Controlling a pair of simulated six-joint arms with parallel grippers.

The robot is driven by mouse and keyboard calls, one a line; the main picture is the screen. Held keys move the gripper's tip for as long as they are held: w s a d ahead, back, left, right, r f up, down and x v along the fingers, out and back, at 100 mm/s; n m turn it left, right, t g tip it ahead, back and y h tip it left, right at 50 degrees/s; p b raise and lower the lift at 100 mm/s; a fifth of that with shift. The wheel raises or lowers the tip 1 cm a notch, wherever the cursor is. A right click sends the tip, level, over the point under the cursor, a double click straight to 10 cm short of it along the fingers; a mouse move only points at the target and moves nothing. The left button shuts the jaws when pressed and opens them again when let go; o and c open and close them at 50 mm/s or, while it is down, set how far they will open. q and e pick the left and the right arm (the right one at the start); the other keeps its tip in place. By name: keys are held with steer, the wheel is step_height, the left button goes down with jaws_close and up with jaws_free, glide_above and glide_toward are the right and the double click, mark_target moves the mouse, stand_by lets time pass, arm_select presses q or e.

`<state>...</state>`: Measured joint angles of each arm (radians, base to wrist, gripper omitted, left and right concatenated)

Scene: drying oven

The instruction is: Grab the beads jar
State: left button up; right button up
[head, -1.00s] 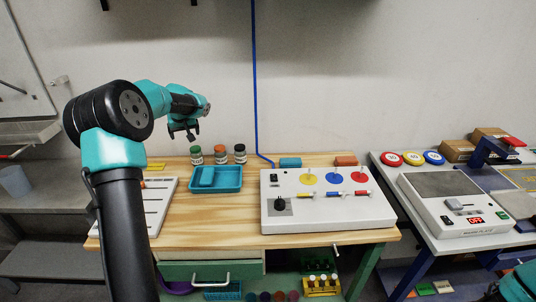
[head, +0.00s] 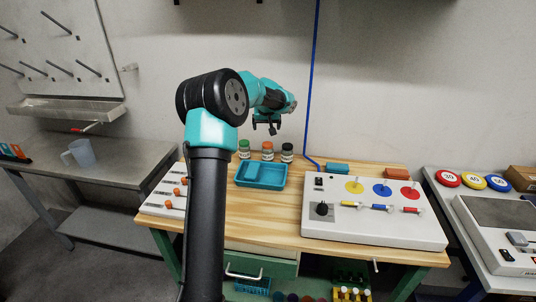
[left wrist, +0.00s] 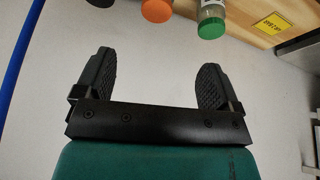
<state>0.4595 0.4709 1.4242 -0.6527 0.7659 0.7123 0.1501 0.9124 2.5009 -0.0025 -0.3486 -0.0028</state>
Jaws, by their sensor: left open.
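Three small jars stand in a row at the back of the wooden bench: one with a green lid (head: 244,150), one with an orange lid (head: 267,152) and one with a black lid (head: 287,153). Their labels are too small to read, so I cannot tell which holds beads. My left gripper (head: 266,130) is open and empty, above the row in the head view. In the left wrist view its fingers (left wrist: 155,85) are apart, with the green lid (left wrist: 211,27), orange lid (left wrist: 157,10) and black lid (left wrist: 100,3) beyond them at the top edge. My right gripper is not shown.
A teal tray (head: 261,184) sits in front of the jars. A white control panel (head: 373,228) stands to the right, with teal and orange blocks behind it. A white rack with orange knobs (head: 163,209) is at the left. A blue cable (head: 311,90) runs down the wall.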

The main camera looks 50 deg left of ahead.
mark_target(268, 144)
arm_select(q)
steer(key=x, duration=1.1)
steer(key=shift+w+f, duration=0.1)
steer(key=shift+f, duration=0.25)
steer(key=shift+a, duration=0.1)
steer(key=shift+w+x, duration=0.15)
steer(key=shift+x, duration=1.15)
steer(key=shift+w+x, duration=0.1)
steer(key=shift+x, duration=1.2)
steer(key=shift+r, duration=0.1)
steer(key=shift+c, duration=0.3)
steer(key=c, duration=1)
